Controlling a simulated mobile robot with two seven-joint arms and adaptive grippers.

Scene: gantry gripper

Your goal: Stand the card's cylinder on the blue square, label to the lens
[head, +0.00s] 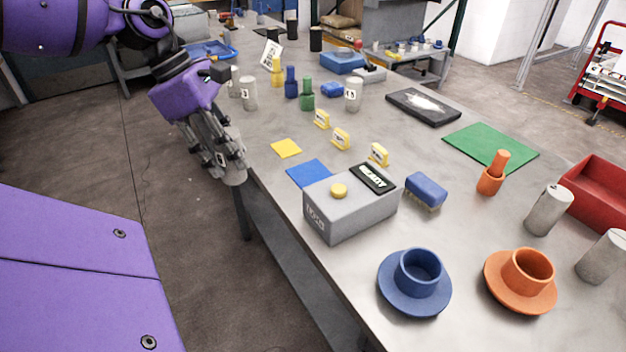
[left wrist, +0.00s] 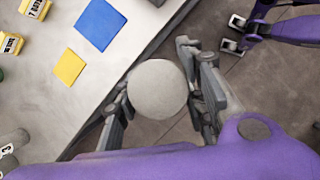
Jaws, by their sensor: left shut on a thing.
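My left gripper (head: 222,160) is shut on a grey cylinder (head: 234,176), held beside the table's left edge, over the floor. Part of a pale label shows between the fingers; its print is too small to read. In the left wrist view the cylinder's round end (left wrist: 157,90) faces the camera between the fingers. The blue square (head: 309,173) lies bare on the table behind the grey box; it also shows in the left wrist view (left wrist: 99,24). A white printed card (head: 271,54) stands far back, unreadable. I cannot make out a lens.
A grey box (head: 345,212) with a yellow button stands close to the blue square. A yellow square (head: 286,148) lies beyond it. Small yellow tags (head: 341,139) stand to the right. Other labelled cylinders (head: 353,94) stand farther back. A blue cup (head: 419,270) is near the front.

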